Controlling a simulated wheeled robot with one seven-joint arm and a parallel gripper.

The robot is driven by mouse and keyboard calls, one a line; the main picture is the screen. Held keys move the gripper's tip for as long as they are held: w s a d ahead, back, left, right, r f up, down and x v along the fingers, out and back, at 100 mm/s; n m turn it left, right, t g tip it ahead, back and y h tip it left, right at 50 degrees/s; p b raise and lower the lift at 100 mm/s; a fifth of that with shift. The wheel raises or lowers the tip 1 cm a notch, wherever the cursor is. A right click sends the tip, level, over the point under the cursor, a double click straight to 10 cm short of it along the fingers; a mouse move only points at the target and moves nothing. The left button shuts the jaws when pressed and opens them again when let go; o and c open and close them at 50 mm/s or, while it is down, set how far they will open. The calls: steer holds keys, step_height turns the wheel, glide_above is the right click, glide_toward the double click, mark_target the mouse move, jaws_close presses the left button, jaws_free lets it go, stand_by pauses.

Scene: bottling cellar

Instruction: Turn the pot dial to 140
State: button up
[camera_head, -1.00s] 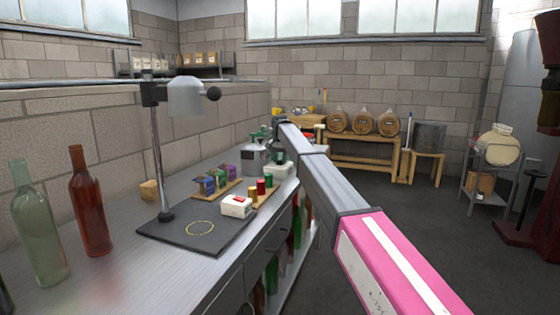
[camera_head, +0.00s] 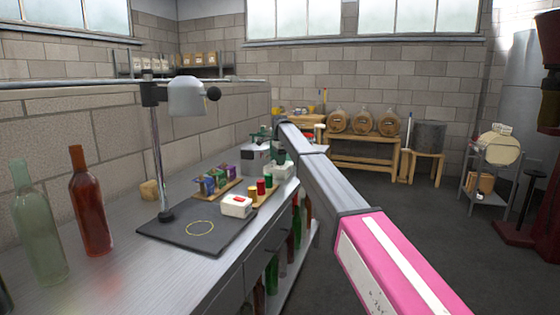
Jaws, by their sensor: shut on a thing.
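My gripper (camera_head: 264,156) is at the pot and is shut, on what appears to be the pot dial. The fingers are tiny here and my wrist covers part of the pot. The dial, its scale and its reading cannot be made out.
Green (camera_head: 38,225) and brown (camera_head: 90,205) bottles stand at the near left.

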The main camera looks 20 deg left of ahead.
steer(key=shift+m, duration=0.9)
steer(key=o, duration=0.9)
steer(key=shift+r, duration=0.1)
step_height(320, 180, up, 11)
steer(key=shift+f, duration=0.15)
